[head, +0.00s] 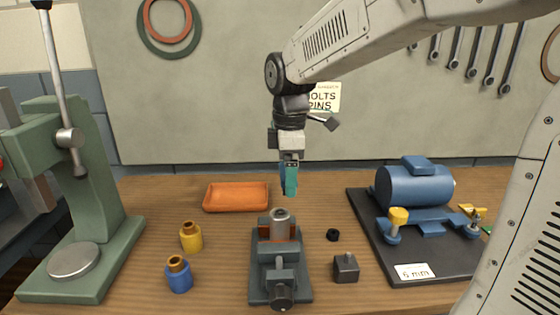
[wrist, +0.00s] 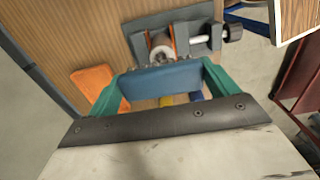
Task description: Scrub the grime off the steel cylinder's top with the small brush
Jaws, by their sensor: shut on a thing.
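The steel cylinder (head: 280,224) stands upright in a dark grey vise (head: 262,283), between orange-brown jaw faces. Its top faces up, and it also shows in the wrist view (wrist: 161,52). My gripper (head: 291,184) hangs above and slightly behind the cylinder, apart from it. Its teal fingers are shut on the small brush, whose blue body (wrist: 160,81) spans between them in the wrist view. The brush covers part of the view below the cylinder. In the head view the brush is hard to tell from the fingers. Grime on the top is too small to make out.
An orange tray (head: 236,197) lies behind the vise to the left. Yellow (head: 191,238) and blue (head: 179,275) bottles stand left. A black ring (head: 333,235) and grey block (head: 346,268) lie right. A green press (head: 85,210) and a blue motor (head: 415,187) flank the bench.

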